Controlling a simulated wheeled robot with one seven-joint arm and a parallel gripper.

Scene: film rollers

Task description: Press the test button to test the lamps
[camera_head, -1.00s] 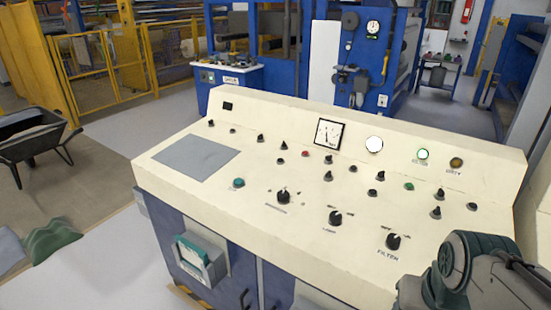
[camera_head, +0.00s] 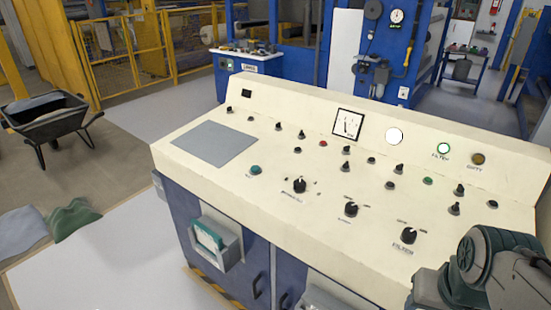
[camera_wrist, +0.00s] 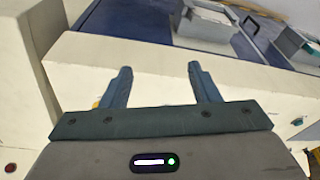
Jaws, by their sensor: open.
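The cream control console (camera_head: 300,235) fills the middle of the head view, with a sloped top. A teal button (camera_head: 256,170) sits near its front left; the label below it is too small to read. Several other buttons and knobs leave the test button uncertain. At the upper right are a bright white lamp (camera_head: 394,136), a green-ringed lamp (camera_head: 444,148) marked FILTER, and a dull amber lamp (camera_head: 478,159). My gripper (camera_wrist: 160,70) is open and empty in the wrist view, over a cream surface. In the head view, my arm is at the lower right and the fingers are hidden.
A dial gauge (camera_head: 348,123) and several black knobs, one being the FILTER knob (camera_head: 409,235), stand up from the panel. A teal-topped box (camera_head: 207,234) juts from the console's blue front. A wheelbarrow (camera_head: 52,122) stands at the left.

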